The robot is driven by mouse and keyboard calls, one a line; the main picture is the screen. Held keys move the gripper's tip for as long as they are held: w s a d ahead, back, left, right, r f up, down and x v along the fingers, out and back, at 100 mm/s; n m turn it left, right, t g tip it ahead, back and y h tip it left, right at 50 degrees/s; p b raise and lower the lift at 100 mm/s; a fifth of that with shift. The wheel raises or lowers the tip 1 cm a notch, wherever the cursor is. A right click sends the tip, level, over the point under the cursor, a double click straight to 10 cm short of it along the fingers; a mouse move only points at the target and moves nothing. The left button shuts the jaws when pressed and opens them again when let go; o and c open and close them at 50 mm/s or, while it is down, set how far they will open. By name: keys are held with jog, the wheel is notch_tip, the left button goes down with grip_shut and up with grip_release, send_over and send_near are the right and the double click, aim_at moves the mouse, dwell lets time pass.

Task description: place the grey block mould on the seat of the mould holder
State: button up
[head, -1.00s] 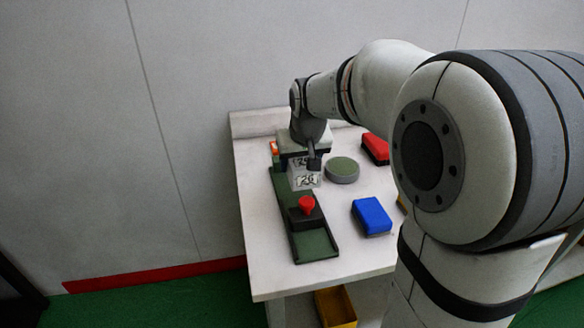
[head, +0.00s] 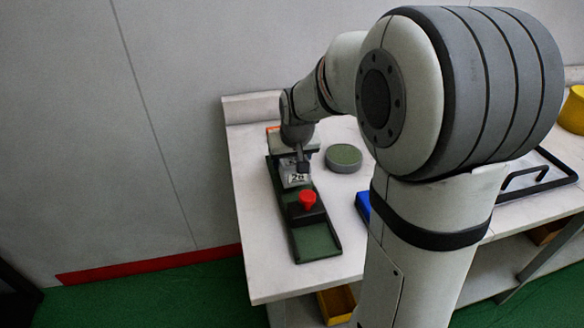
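The grey block mould (head: 296,180), with dark markings on its face, is in my gripper (head: 301,168) at the far part of the mould holder. The mould holder is a long dark tray with a green bed (head: 315,241) and a red knob (head: 307,198) on a dark slider. My gripper points down and appears shut on the mould; its fingers are small and partly hidden. The mould is over the holder's far half, beyond the knob. I cannot tell whether it touches the seat, which is hidden beneath the mould and gripper.
A blue block (head: 363,205) is mostly hidden by my arm. A black frame-like tray (head: 541,180) and a yellow container (head: 573,110) are at the right. The table's front left is clear.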

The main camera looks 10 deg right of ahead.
jog(key=shift+f, duration=1.25)
jog(key=shift+f, duration=0.1)
jog(key=o, duration=1.5)
jog(key=shift+o, duration=0.2)
